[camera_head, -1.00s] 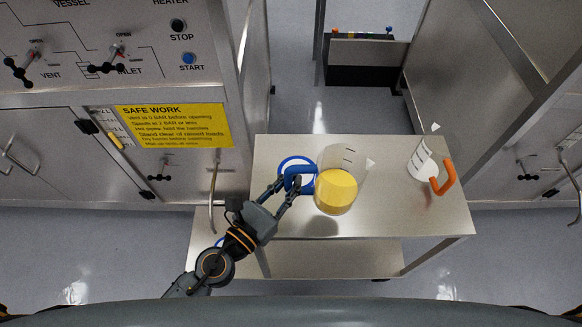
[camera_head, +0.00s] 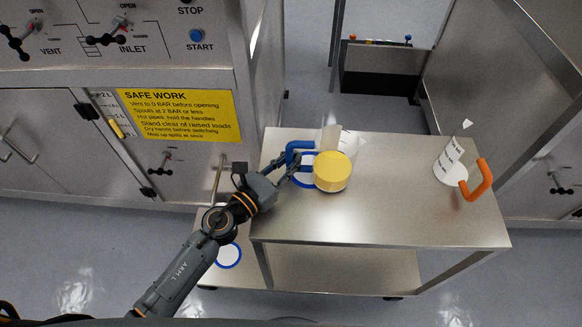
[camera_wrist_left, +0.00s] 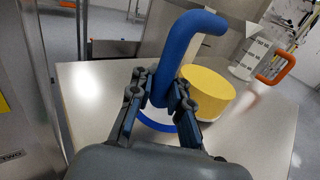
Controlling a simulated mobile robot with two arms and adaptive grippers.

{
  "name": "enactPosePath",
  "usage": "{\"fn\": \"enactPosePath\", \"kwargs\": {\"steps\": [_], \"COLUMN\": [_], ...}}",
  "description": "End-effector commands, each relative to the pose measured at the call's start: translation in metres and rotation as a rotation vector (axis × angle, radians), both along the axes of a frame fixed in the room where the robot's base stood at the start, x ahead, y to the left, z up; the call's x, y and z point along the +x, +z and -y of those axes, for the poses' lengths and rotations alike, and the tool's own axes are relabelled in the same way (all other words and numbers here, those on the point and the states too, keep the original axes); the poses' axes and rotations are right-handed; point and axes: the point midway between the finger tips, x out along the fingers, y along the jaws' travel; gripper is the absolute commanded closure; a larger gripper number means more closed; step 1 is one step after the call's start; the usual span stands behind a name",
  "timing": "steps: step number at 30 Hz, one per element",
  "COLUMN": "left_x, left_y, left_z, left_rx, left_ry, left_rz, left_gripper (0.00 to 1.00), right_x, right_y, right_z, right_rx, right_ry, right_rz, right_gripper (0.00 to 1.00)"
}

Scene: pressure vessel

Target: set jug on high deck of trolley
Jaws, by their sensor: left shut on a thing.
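The clear jug with the blue handle and yellow contents (camera_head: 332,173) is over the left part of the trolley's high deck (camera_head: 400,215). My left gripper (camera_head: 292,166) is shut on its blue handle, which also shows in the left wrist view (camera_wrist_left: 182,45). A blue ring mark (camera_head: 302,184) on the high deck is partly hidden by the jug and gripper. I cannot tell whether the jug's base touches the deck. The trolley's lower deck (camera_head: 340,272) carries another blue ring (camera_head: 229,256). My right gripper is not in view.
A clear jug with an orange handle (camera_head: 450,165) stands at the right of the high deck. The deck between the two jugs is clear. Steel panels with valves and a yellow safety sign (camera_head: 180,116) stand left. A dark box (camera_head: 380,75) lies beyond.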

Motion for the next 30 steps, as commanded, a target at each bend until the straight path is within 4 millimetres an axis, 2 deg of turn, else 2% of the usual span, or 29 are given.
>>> {"fn": "enactPosePath", "kwargs": {"steps": [1,14,15,18,30], "left_x": [0.0002,0.0001,0.0,-0.0001,-0.0016], "left_y": [-0.0068,-0.0109,-0.0093,-0.0092,-0.0064], "left_z": [-0.0002,-0.0003,-0.0004,-0.0003,-0.0014], "left_rx": [-0.004,-0.001,-0.001,-0.001,0.0], "left_ry": [0.002,0.001,0.001,0.001,0.001], "left_rz": [0.0,0.002,0.001,0.001,0.0], "left_gripper": [1.0,1.0,0.79,0.6,0.6], "right_x": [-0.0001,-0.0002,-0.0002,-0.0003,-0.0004], "right_y": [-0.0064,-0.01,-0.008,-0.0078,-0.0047], "right_z": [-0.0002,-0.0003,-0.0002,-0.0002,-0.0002], "right_rx": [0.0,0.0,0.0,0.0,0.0], "right_ry": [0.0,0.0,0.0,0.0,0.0], "right_rz": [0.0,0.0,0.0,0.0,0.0], "right_gripper": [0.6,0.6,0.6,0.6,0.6]}}
